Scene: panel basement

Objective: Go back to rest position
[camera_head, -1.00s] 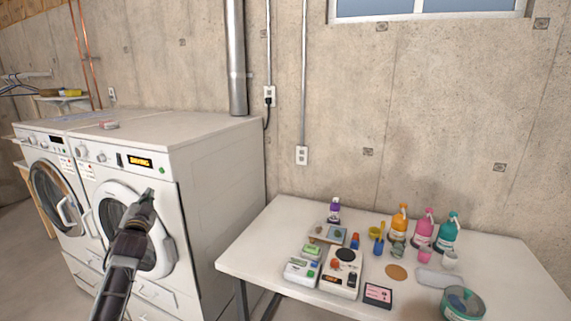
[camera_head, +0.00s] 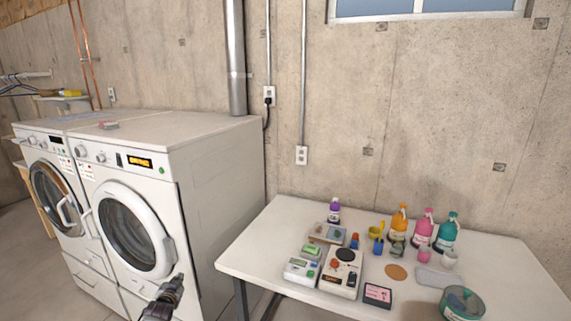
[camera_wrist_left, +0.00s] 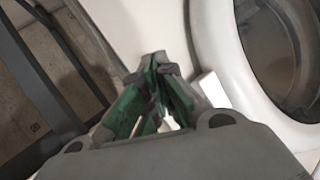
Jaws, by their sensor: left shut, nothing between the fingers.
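My left gripper (camera_head: 172,287) is low in the head view, in front of the lower right part of the nearer white machine (camera_head: 222,165). In the left wrist view its fingers (camera_wrist_left: 160,62) meet at the tips and hold nothing. The machine's round door (camera_head: 128,232) is closed and shows to the upper left of the gripper. The door's rim (camera_wrist_left: 222,70) also shows at the right of the left wrist view. My right gripper is not in view.
A white table (camera_head: 245,258) stands to the right, with several bottles, small devices, a cup with a yellow tool and a round teal container (camera_head: 462,303). A second machine (camera_head: 35,140) stands at the left. A dark table leg (camera_wrist_left: 40,75) shows in the left wrist view.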

